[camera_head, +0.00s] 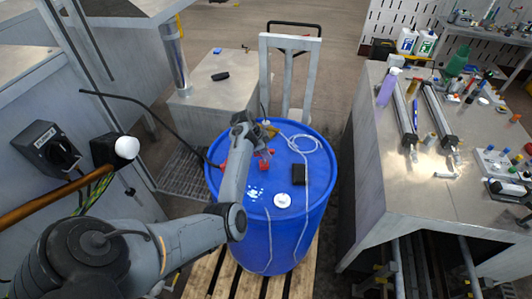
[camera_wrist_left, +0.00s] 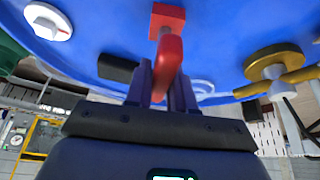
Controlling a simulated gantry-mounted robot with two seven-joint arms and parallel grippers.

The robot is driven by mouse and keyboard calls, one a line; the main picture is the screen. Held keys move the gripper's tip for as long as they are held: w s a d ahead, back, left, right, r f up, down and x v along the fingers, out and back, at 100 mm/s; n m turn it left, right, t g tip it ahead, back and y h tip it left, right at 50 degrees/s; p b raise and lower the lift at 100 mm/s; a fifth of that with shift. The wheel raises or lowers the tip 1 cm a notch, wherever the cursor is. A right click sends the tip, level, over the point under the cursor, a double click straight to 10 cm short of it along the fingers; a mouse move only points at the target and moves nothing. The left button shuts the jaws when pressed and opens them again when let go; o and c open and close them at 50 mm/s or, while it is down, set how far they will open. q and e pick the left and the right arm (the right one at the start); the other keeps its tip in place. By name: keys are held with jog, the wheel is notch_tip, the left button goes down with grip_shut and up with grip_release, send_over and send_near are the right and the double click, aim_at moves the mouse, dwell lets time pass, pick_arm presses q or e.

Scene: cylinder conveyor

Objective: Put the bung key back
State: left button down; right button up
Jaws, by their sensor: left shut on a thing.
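The blue drum (camera_head: 230,195) stands upright on a wooden pallet, its lid facing up. My left gripper (camera_head: 262,148) is low over the far part of the lid. In the left wrist view its two fingers (camera_wrist_left: 160,85) are closed on a red tool (camera_wrist_left: 167,62), which I take as the bung key. The key has a block-shaped red end close to the blue lid; whether it touches the lid I cannot tell. In the head view red parts of it (camera_head: 264,164) show beside the gripper. My right gripper is not in view.
A brass fitting (camera_wrist_left: 275,68) sits on the lid near the gripper. The lid also bears a white round cap (camera_head: 282,200), a black box (camera_head: 298,174) and a thin white hose (camera_head: 300,140). A cluttered metal bench (camera_head: 420,190) stands right of the drum.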

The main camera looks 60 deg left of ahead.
pick_arm(q)
jog(key=shift+f, duration=0.5)
jog(key=shift+f, duration=0.15)
jog(key=c, duration=1)
grip_release()
jog(key=shift+o, duration=0.2)
